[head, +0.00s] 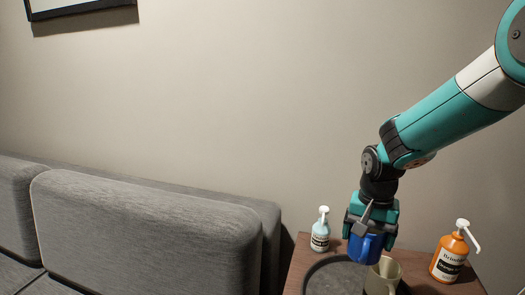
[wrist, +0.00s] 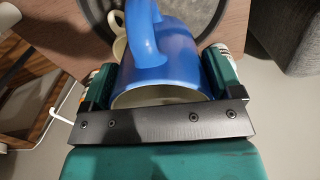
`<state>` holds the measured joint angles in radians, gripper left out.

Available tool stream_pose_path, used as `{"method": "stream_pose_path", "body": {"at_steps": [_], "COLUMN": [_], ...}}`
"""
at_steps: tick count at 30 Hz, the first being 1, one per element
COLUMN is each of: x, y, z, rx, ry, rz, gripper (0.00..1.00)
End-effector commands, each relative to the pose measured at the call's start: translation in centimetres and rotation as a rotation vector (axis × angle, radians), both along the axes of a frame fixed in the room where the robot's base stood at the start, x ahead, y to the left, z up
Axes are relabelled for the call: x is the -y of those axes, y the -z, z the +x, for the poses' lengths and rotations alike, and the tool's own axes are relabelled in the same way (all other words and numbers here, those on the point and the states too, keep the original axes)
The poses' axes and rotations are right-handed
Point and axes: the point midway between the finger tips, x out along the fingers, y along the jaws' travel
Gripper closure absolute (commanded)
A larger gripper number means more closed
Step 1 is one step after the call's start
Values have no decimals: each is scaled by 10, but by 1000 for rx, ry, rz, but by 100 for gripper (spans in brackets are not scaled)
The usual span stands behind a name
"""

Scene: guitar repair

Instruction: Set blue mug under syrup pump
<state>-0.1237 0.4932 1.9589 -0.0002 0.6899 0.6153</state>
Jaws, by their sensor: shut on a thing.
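My gripper (head: 371,226) points down and is shut on the blue mug (head: 364,250). In the wrist view the blue mug (wrist: 170,66) sits between the two teal fingers, its handle facing away from the palm and its pale inside partly showing. Two pump bottles stand on the table: an orange one (head: 449,257) with a white pump at right, and a pale blue one (head: 320,237) with a white pump at left. The labels are too small to read surely. The blue mug is between them, apart from both. Whether it touches anything below is hidden.
A cream mug (head: 383,277) stands close in front of the blue mug. A dark round tray (head: 332,270) lies on the wooden table (head: 302,247), to the left. A grey sofa (head: 145,230) is further left. Some table shows between the cream mug and the orange bottle.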

Motion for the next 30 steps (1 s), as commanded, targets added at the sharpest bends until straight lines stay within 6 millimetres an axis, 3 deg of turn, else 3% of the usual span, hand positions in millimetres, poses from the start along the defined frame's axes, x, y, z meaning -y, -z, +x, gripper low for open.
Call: {"method": "stream_pose_path", "body": {"at_steps": [3, 12, 30], "x": [22, 55, 52], "y": [17, 44, 16], "z": [-2, -8, -32], "rx": [-1, -1, -5], "ry": [-67, -194, -331], "rz": [1, 1, 2], "gripper": [54, 54, 54]}}
